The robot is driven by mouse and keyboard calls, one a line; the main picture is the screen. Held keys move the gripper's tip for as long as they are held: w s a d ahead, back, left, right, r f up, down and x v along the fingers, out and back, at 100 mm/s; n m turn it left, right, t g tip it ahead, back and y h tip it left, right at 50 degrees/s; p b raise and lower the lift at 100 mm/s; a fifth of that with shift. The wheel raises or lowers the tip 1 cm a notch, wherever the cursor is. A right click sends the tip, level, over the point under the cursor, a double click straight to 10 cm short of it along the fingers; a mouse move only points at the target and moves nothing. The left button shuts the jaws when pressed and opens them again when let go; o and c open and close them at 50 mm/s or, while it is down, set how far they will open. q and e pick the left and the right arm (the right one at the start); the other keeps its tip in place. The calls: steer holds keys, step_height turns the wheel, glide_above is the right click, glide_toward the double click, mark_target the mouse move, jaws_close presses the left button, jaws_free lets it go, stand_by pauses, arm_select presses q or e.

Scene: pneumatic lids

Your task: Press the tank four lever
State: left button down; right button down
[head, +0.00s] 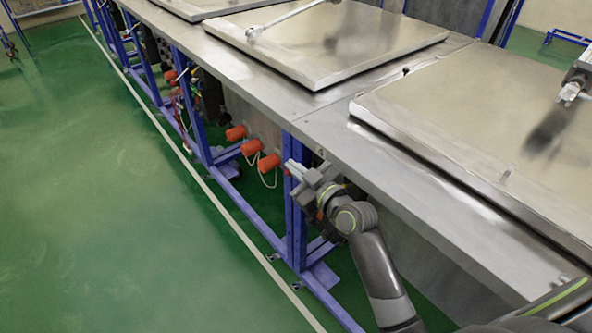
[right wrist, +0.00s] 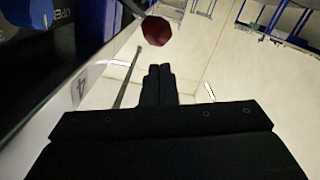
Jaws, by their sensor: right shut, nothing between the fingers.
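My right gripper (head: 290,167) is shut and empty beside the front edge of the steel bench, below its top. In the right wrist view its dark fingers (right wrist: 160,84) are together. A label with the number 4 (right wrist: 79,86) is on the pale edge strip at left. The tank four lever is not clearly shown in the head view. My left gripper is not in view.
Several orange-red cylinders (head: 252,147) stick out under the bench edge, beyond the gripper. Blue frame legs (head: 294,220) stand below. A flat steel lid (head: 480,120) covers the near tank. A blue round part (right wrist: 38,14) is at upper left. Green floor (head: 110,200) at left is clear.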

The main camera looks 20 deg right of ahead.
steer(key=shift+w+d+f, duration=0.15)
steer(key=shift+w+f, duration=0.05)
steer(key=shift+f, duration=0.4)
